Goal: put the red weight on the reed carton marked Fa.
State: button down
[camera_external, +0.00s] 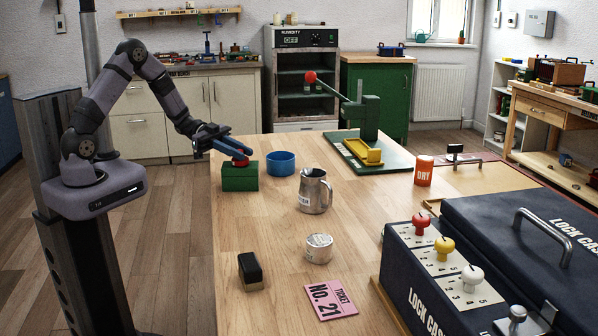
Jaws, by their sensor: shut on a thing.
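The red weight (240,161) is a small red piece right at the top of a green box (240,179), at the far left of the bench. My gripper (238,153) is over the box, with its blue fingers shut on the red weight. The fingers hide part of the weight. I cannot tell whether the weight touches the box top or is just above it. No Fa mark is readable on the green box or elsewhere, so I cannot tell which thing is the reed carton marked Fa.
A blue bowl (281,163) stands close right of the green box. A metal pitcher (314,192), a silver tin (319,248), a black-topped block (250,271) and a pink ticket (331,299) are nearer. A green press (365,135) and blue lock case (535,235) are right.

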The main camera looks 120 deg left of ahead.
dwell(0.3)
jog(key=c, duration=2)
grip_release()
jog(key=shift+f, duration=0.2)
jog(key=o, duration=0.4)
jog(key=shift+r, duration=0.15)
jog(key=shift+r, duration=0.1)
jog(key=s, duration=0.4)
jog(key=s+r+b, duration=0.1)
jog(key=s, duration=0.3)
jog(key=s+r, duration=0.1)
jog(key=s, duration=0.3)
jog(key=shift+a, duration=0.2)
jog(key=shift+w, duration=0.15)
